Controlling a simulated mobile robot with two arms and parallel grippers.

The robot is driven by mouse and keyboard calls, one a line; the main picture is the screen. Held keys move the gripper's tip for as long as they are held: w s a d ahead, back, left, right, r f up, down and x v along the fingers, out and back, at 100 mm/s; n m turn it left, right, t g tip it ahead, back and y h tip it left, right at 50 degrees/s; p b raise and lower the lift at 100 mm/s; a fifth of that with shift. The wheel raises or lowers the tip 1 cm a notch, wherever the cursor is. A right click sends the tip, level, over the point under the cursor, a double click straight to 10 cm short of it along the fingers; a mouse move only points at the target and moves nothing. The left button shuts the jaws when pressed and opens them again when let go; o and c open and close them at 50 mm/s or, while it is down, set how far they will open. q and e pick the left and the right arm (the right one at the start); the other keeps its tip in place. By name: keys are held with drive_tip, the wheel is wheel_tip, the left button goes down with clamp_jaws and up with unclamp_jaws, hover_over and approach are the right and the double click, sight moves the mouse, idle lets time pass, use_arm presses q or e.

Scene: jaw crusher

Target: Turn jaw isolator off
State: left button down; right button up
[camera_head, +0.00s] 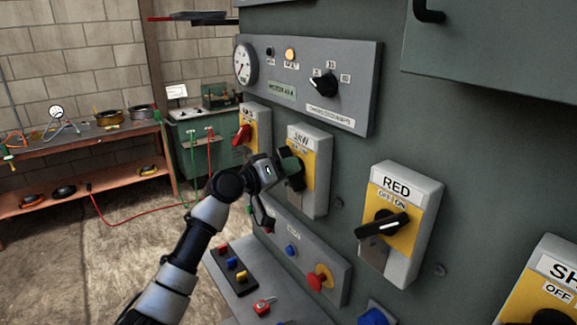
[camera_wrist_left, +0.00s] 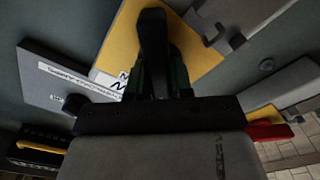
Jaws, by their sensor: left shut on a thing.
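The jaw isolator (camera_head: 319,180) is a grey box with a yellow plate and a label that seems to read JAW, on the green cabinet in the head view. My left gripper (camera_head: 288,167) is at its front, shut on the black rotary handle (camera_head: 297,181). In the left wrist view the handle (camera_wrist_left: 153,38) stands between the dark fingers (camera_wrist_left: 164,75), in front of the yellow plate (camera_wrist_left: 203,55). The gripper hides much of the handle and plate, so I cannot tell which marking it points to. My right gripper is not in view.
To the right is the RED isolator (camera_head: 405,210) with a black handle. To the left is an isolator with a red handle (camera_head: 243,135). Above is a gauge panel (camera_head: 350,70). Below are a button panel (camera_head: 295,247) and a shelf with a red padlock (camera_head: 264,306).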

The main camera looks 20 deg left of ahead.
use_arm(q)
drive_tip(key=shift+r+n, duration=0.15)
drive_tip(key=shift+n, duration=0.15)
drive_tip(key=c, duration=1)
unclamp_jaws()
drive_tip(key=b+v, duration=0.3)
drive_tip(key=v, duration=0.8)
drive_tip(key=shift+b, duration=0.35)
drive_tip(key=shift+w, duration=0.1)
